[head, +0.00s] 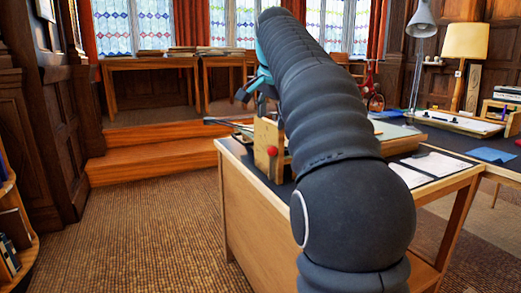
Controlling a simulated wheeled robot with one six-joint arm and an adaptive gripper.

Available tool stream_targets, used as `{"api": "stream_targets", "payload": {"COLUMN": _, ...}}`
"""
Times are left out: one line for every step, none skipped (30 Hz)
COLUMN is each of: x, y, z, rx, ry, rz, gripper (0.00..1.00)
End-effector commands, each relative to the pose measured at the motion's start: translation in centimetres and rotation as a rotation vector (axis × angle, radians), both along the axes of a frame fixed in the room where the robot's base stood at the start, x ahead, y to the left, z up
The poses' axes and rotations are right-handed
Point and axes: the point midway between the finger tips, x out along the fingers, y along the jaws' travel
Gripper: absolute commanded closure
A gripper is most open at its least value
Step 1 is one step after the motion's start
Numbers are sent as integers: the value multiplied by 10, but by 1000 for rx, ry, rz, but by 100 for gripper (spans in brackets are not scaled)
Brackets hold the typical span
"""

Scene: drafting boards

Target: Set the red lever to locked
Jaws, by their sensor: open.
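A small red round knob (272,151), which looks like the end of the red lever, shows on the front of an upright wooden block (261,137) at the desk's left end. The rest of the lever and any position marks are too small or hidden to read. My gripper (246,94), teal and black, is above and slightly left of the block in the picture, apart from the knob. It is open, and no object shows in it. My dark arm covers the desk to the right of the block.
The wooden desk (250,212) has a dark top with white papers (430,166) at right. A pale board (397,131) lies behind my arm. A lamp (466,50) stands at the back right. Carpet (150,225) is clear at left, before wooden steps (150,165).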

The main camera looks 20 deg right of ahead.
Motion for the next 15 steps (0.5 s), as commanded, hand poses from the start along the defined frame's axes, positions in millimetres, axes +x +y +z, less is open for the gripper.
{"api": "stream_targets", "payload": {"x": 5, "y": -5, "z": 1, "rx": 6, "ry": -4, "rz": -21, "gripper": 43}}
{"api": "stream_targets", "payload": {"x": 7, "y": -7, "z": 2, "rx": 10, "ry": -7, "rz": -31, "gripper": 43}}
{"api": "stream_targets", "payload": {"x": 9, "y": -9, "z": 3, "rx": 13, "ry": -9, "rz": -41, "gripper": 43}}
{"api": "stream_targets", "payload": {"x": 10, "y": -10, "z": 2, "rx": 15, "ry": -10, "rz": -47, "gripper": 43}}
{"api": "stream_targets", "payload": {"x": 11, "y": -11, "z": 2, "rx": 16, "ry": -10, "rz": -50, "gripper": 43}}
{"api": "stream_targets", "payload": {"x": 12, "y": -12, "z": 1, "rx": 17, "ry": -11, "rz": -54, "gripper": 43}}
{"api": "stream_targets", "payload": {"x": 13, "y": -12, "z": -1, "rx": 18, "ry": -11, "rz": -55, "gripper": 43}}
{"api": "stream_targets", "payload": {"x": 14, "y": -13, "z": -4, "rx": 18, "ry": -11, "rz": -55, "gripper": 43}}
{"api": "stream_targets", "payload": {"x": 16, "y": -14, "z": -8, "rx": 18, "ry": -11, "rz": -55, "gripper": 43}}
{"api": "stream_targets", "payload": {"x": 18, "y": -15, "z": -12, "rx": 18, "ry": -10, "rz": -55, "gripper": 43}}
{"api": "stream_targets", "payload": {"x": 19, "y": -15, "z": -16, "rx": 18, "ry": -8, "rz": -54, "gripper": 43}}
{"api": "stream_targets", "payload": {"x": 22, "y": -17, "z": -22, "rx": 18, "ry": -9, "rz": -54, "gripper": 43}}
{"api": "stream_targets", "payload": {"x": 25, "y": -18, "z": -26, "rx": 18, "ry": -9, "rz": -54, "gripper": 43}}
{"api": "stream_targets", "payload": {"x": 27, "y": -19, "z": -31, "rx": 17, "ry": -9, "rz": -55, "gripper": 43}}
{"api": "stream_targets", "payload": {"x": 31, "y": -21, "z": -38, "rx": 18, "ry": -8, "rz": -54, "gripper": 43}}
